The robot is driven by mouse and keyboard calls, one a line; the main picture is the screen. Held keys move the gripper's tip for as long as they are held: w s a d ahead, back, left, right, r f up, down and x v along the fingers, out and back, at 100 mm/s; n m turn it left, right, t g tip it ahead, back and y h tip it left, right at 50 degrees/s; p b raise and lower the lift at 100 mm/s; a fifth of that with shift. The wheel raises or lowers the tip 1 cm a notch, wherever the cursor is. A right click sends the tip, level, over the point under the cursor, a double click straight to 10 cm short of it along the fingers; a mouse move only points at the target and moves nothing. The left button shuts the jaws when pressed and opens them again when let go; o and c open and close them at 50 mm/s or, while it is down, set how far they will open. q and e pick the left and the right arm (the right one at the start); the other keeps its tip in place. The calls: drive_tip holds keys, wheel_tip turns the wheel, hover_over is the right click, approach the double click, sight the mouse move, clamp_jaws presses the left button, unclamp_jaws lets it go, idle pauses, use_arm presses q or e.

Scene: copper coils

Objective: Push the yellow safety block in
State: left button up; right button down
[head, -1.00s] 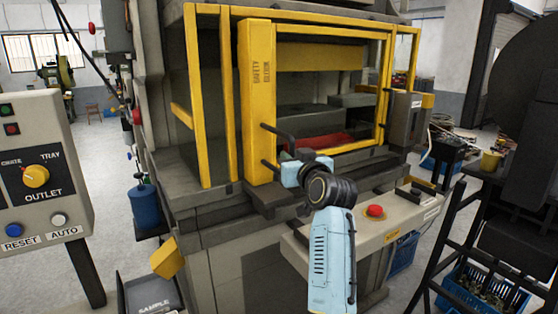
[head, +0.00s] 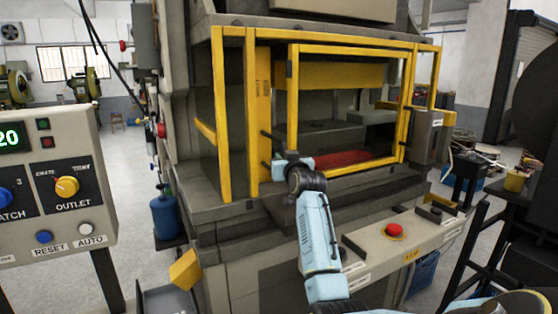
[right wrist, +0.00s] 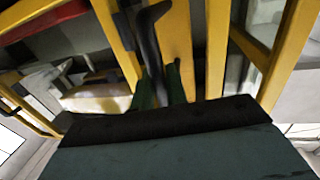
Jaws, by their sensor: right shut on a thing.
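The yellow safety block (head: 264,95) stands upright in the press opening, between the yellow guard posts at the left of the bay. A black handle sticks out of its front; the lower one is at my right gripper. My right gripper (head: 279,166) is shut on the handle, and the arm reaches in from below. In the right wrist view, the gripper fingers (right wrist: 160,88) close around the dark handle (right wrist: 149,45), with yellow posts on both sides. The block's lower end is partly hidden by the gripper and frame. My left gripper is not in view.
The yellow guard frame (head: 292,100) rises close beside my right wrist. A red piece (head: 340,158) lies inside the press. The control ledge with a red button (head: 394,231) is below right of the forearm. A control panel (head: 50,180) stands at left.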

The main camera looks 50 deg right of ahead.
drive_tip(key=shift+r, duration=0.2)
drive_tip(key=c, duration=1.8)
unclamp_jaws()
drive_tip(key=shift+o, duration=1.3)
drive_tip(key=shift+w+d+f, duration=0.1)
drive_tip(key=shift+w, duration=0.05)
drive_tip(key=shift+o, duration=0.2)
drive_tip(key=shift+w+f, duration=0.1)
use_arm(q)
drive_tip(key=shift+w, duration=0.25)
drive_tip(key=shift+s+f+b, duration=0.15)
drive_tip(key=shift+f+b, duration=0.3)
drive_tip(key=shift+b, duration=0.05)
use_arm(e)
drive_tip(key=v, duration=1.3)
drive_tip(key=shift+s, duration=0.25)
